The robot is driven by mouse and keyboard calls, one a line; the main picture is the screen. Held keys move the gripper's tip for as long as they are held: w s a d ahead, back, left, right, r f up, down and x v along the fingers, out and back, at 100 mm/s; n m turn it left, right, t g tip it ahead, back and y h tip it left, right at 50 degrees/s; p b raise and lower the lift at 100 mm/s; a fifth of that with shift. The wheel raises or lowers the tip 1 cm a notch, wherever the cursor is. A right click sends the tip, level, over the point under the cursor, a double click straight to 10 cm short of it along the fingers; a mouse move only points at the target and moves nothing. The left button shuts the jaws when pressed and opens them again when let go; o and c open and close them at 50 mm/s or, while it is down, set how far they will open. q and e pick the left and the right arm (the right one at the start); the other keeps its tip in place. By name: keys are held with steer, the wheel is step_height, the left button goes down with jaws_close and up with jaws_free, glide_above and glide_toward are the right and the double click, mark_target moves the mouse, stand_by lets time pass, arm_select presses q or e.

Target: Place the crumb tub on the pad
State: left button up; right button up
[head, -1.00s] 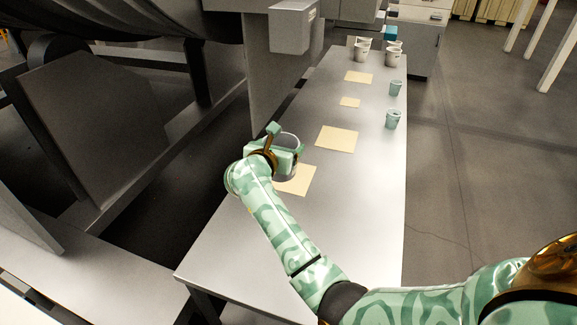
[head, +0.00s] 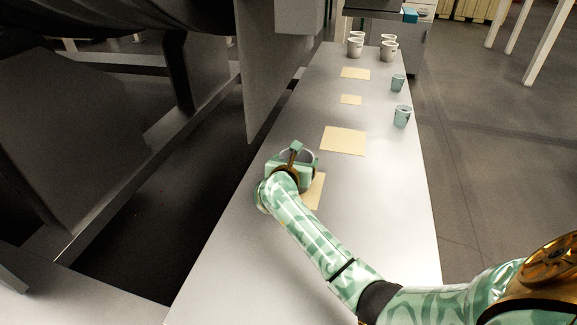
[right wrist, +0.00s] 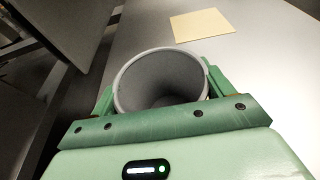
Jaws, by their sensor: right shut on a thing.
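My right gripper (head: 292,158) is shut on a grey, round, open-topped tub, likely the crumb tub (head: 309,156). In the right wrist view, the tub (right wrist: 160,78) sits between the fingers with its mouth facing the camera, and its inside looks empty. In the head view, the tub and gripper cover part of the nearest yellow pad (head: 316,192). I cannot tell whether the tub touches the pad or the table. A larger pad (head: 343,140) lies bare beyond it. My left gripper is not in view.
Two smaller pads (head: 350,99) (head: 355,73) lie further along the grey table (head: 385,200). Two teal cups (head: 402,116) (head: 398,82) stand near its right edge. Several pale cups (head: 388,50) stand at the far end. A dark upright panel (head: 270,70) stands beside the left edge.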

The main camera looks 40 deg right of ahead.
steer(key=shift+s+a+r, duration=0.1)
steer(key=shift+a+r, duration=0.1)
steer(key=shift+a, duration=0.1)
steer(key=shift+d, duration=0.15)
steer(key=shift+d+f, duration=0.15)
steer(key=shift+d, duration=0.05)
steer(key=shift+f, duration=0.15)
steer(key=o, duration=0.8)
steer(key=shift+a, duration=0.15)
steer(key=shift+o, duration=0.7)
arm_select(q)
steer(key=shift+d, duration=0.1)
arm_select(e)
steer(key=shift+r, duration=0.4)
arm_select(q)
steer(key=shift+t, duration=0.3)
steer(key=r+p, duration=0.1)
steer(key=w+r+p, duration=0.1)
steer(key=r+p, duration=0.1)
steer(key=p, duration=0.1)
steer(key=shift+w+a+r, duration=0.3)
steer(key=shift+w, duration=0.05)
arm_select(e)
steer(key=v, duration=1.2)
